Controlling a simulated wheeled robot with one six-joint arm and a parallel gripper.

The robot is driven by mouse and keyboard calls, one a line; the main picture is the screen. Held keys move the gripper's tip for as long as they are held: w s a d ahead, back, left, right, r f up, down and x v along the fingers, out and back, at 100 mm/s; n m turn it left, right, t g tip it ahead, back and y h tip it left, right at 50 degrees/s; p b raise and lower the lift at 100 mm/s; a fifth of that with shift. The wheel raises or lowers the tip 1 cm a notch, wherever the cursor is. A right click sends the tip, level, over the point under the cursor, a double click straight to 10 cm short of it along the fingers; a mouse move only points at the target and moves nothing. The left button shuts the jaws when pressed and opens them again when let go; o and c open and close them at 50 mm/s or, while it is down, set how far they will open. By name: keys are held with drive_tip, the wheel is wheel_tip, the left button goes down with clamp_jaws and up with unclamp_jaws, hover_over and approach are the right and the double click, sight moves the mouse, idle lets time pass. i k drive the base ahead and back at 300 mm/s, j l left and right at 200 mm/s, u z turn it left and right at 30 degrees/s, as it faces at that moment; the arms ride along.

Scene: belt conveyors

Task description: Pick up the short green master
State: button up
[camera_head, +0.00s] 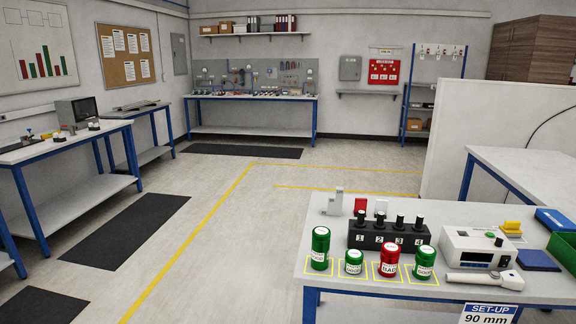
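On the grey-topped table at the lower right stand three green cylinders and one red one in a front row, each in a yellow outlined box. The short green master (353,262) is second from the left and is the lowest of the row, with a white top and a white label. A tall green cylinder (320,248) stands to its left. A red cylinder (388,260) labelled BAD stands to its right. A third green cylinder (424,263) of middle height stands at the right end. My gripper is not in view.
Behind the row is a black numbered block (366,238) with black knobs. A sign (489,313) is at the front edge. Open floor (230,250) lies left of the table.

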sight(354, 258)
drive_tip(key=i+j+z, duration=0.25)
drive_tip(key=i+j, duration=0.25)
drive_tip(key=j, duration=0.3)
drive_tip(key=i+j+z, duration=0.15)
drive_tip(key=j, duration=0.25)
drive_tip(key=i, duration=0.1)
